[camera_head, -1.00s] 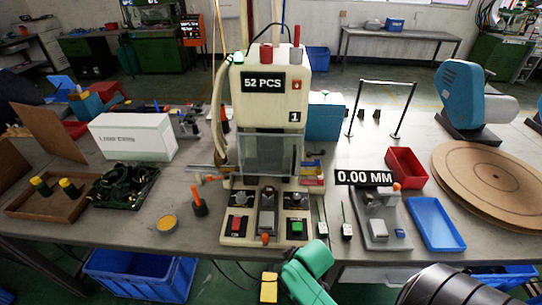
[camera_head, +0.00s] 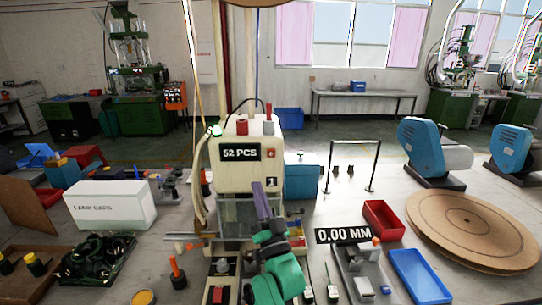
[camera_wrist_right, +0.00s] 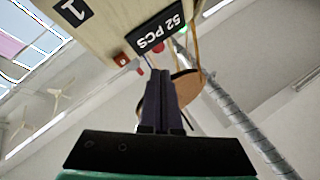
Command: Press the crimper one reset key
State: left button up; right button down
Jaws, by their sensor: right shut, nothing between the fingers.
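Crimper one (camera_head: 232,179) is the cream machine with the "52 PCS" display (camera_head: 240,153) and the label "1". A small red key (camera_head: 271,153) sits on its upper front, right of the display; the same red key (camera_wrist_right: 121,60) shows beside the display in the right wrist view. My right gripper (camera_head: 260,186) is shut and empty, raised in front of the machine and below the key, covering part of its front. In the right wrist view its fingertips (camera_wrist_right: 160,76) point up towards the machine's top; contact with the key is not visible. My left gripper is out of view.
A white carton (camera_head: 110,206) stands left of the machine. A thin black frame (camera_head: 375,165), a red bin (camera_head: 384,220), a blue tray (camera_head: 419,276) and a gauge with a "0.00 MM" display (camera_head: 343,234) are to the right. Hoses run along the machine's left side.

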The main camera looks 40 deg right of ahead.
aim_at(271, 153)
jog(key=s+r+m+h, duration=0.1)
jog(key=h, duration=0.1)
jog(key=s+d+r+m+h, duration=0.1)
jog(key=m+h, duration=0.1)
jog(key=s+d+r+m+h, duration=0.1)
jog(key=h, duration=0.1)
jog(key=shift+s+r+m, duration=0.1)
jog(key=shift+r+m, duration=0.3)
jog(key=shift+d, duration=0.1)
jog(key=shift+w+d+b, duration=0.5)
jog(key=shift+w+d, duration=0.4)
jog(key=shift+w, duration=0.3)
jog(key=shift+w+d+b, duration=0.55)
jog(key=shift+w+d, duration=0.3)
jog(key=shift+w, duration=0.35)
jog(key=shift+w+d+b, duration=0.5)
jog(key=shift+w+d, duration=0.4)
jog(key=shift+w, duration=0.3)
jog(key=shift+w+d, duration=0.25)
jog(key=shift+w, duration=0.05)
